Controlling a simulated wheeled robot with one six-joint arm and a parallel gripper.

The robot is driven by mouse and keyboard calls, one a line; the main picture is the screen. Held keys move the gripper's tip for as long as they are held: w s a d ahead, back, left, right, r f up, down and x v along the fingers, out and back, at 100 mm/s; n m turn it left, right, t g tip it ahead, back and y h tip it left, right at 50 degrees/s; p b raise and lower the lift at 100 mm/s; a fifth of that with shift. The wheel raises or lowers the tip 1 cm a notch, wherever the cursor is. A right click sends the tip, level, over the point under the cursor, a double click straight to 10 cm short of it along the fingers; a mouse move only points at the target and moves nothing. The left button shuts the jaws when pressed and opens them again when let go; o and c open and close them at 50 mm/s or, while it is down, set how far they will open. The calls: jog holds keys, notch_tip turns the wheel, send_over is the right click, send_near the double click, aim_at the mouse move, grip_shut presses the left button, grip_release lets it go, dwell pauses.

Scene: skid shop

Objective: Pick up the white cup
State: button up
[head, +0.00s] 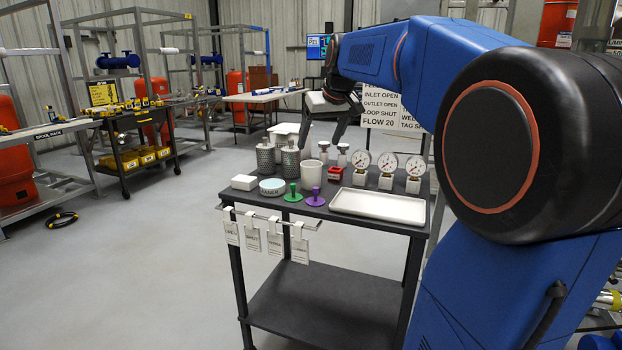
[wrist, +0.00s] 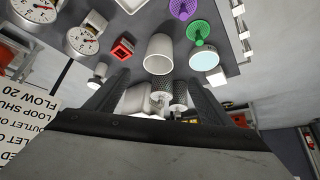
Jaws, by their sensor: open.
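The white cup (head: 310,174) stands upright on the cart's dark top, right of two grey textured canisters (head: 266,159). In the wrist view the white cup (wrist: 158,53) shows ahead of my gripper, near the middle of the picture. My gripper (head: 320,142) is above the back part of the cart, fingers spread and pointing down. In the wrist view my gripper (wrist: 158,98) has its two dark fingers wide apart with nothing held between them. The cup is apart from the fingers.
Purple (head: 315,197) and green (head: 293,193) pegs, a round tin (head: 272,187) and a white block (head: 244,182) sit in front of the cup. A red box (head: 335,173), several gauges (head: 387,168) and a white tray (head: 378,207) are to its right. Tags (head: 275,243) hang from the front rail.

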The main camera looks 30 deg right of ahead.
aim_at(309, 174)
jog(key=x, duration=1.7)
jog(key=shift+s+d, duration=0.1)
jog(key=shift+d, duration=0.1)
jog(key=shift+c, duration=0.4)
jog(key=c, duration=1)
